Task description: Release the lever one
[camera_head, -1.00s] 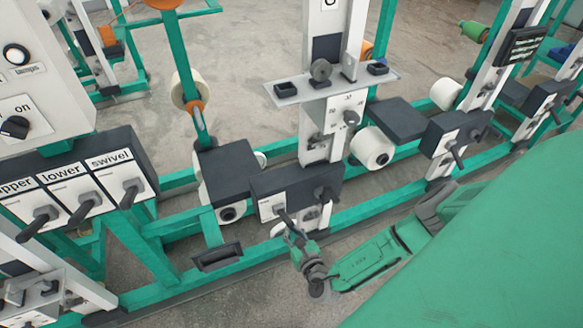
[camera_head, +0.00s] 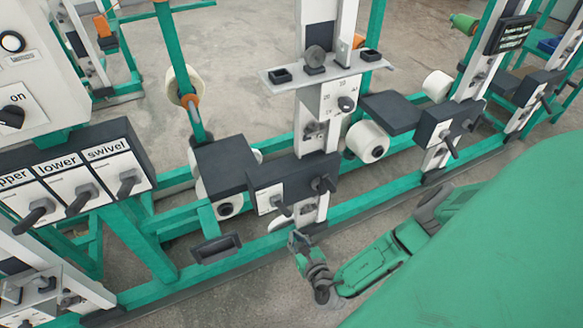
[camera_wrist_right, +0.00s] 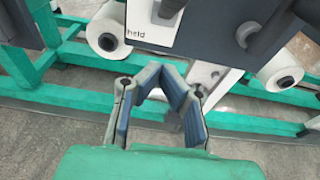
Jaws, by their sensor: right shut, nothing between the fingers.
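A dark control box (camera_head: 265,174) on the middle post carries a white plate and a small lever (camera_head: 281,208). In the right wrist view the plate reads "held" (camera_wrist_right: 136,32), and the dark lever (camera_wrist_right: 171,8) is at the top, partly cut off by the frame. My right gripper (camera_head: 297,236) is just below the lever, apart from it. In the right wrist view its blue-padded fingers (camera_wrist_right: 163,71) are brought together at the tips with nothing between them. My left gripper is not in view.
A dark knob (camera_head: 323,184) sits to the right on the same box. Green rails (camera_head: 370,204) run below and behind. White spools (camera_head: 367,141) flank the post. At left a panel holds three levers marked upper, lower and swivel (camera_head: 127,182). Floor is free in front.

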